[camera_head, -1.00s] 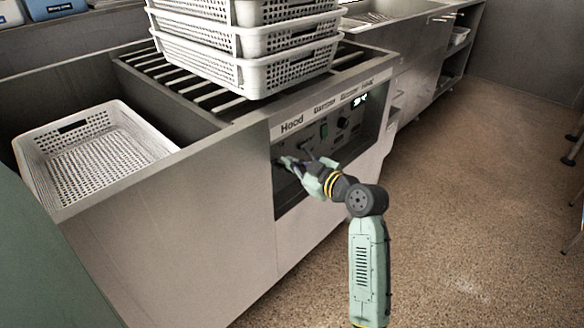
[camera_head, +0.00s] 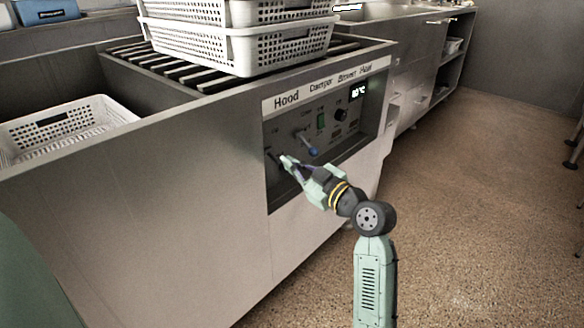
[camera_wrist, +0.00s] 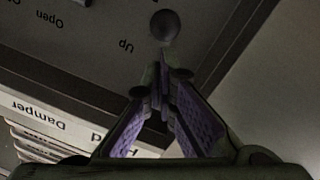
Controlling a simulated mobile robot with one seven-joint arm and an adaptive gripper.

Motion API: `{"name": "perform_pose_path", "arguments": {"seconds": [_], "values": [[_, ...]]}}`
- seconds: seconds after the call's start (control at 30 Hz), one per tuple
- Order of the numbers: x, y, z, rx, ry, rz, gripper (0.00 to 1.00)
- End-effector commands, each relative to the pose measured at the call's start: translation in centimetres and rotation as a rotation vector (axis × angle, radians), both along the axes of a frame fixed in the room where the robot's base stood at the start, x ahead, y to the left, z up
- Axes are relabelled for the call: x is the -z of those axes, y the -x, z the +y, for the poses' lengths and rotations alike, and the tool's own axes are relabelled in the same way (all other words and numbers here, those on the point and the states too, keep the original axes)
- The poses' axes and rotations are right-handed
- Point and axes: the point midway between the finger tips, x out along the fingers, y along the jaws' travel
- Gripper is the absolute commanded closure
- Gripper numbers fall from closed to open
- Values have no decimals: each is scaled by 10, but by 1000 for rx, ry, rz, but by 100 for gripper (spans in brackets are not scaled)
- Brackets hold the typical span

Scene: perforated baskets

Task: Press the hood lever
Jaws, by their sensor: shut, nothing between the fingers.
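The control panel (camera_head: 355,118) is a dark inset face on the front of the steel counter, under a light strip with the label Hood (camera_head: 286,99) at its left end. My gripper (camera_head: 286,161) is at the lower left of this panel, fingers shut and empty. In the wrist view my gripper (camera_wrist: 162,78) points at a dark round knob (camera_wrist: 165,25), the hood lever's end by the word Up. A small gap shows between fingertips and knob in the picture; contact cannot be told. In the head view this lever is mostly hidden or too small to make out.
A blue-tipped lever (camera_head: 312,151) sticks out just right of my gripper, with a green switch (camera_head: 320,121) and a black dial (camera_head: 341,115) beyond. White baskets (camera_head: 245,50) are stacked on the counter rack. Another basket (camera_head: 110,108) sits at left.

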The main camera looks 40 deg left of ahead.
Motion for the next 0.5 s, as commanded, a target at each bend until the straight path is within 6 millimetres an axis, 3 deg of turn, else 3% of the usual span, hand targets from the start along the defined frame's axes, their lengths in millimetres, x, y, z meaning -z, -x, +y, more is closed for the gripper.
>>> {"name": "perform_pose_path", "arguments": {"seconds": [0.17,0.5], "values": [[-12,0,0,0,0,-4,100],[-75,1,0,-1,0,-5,100]]}}
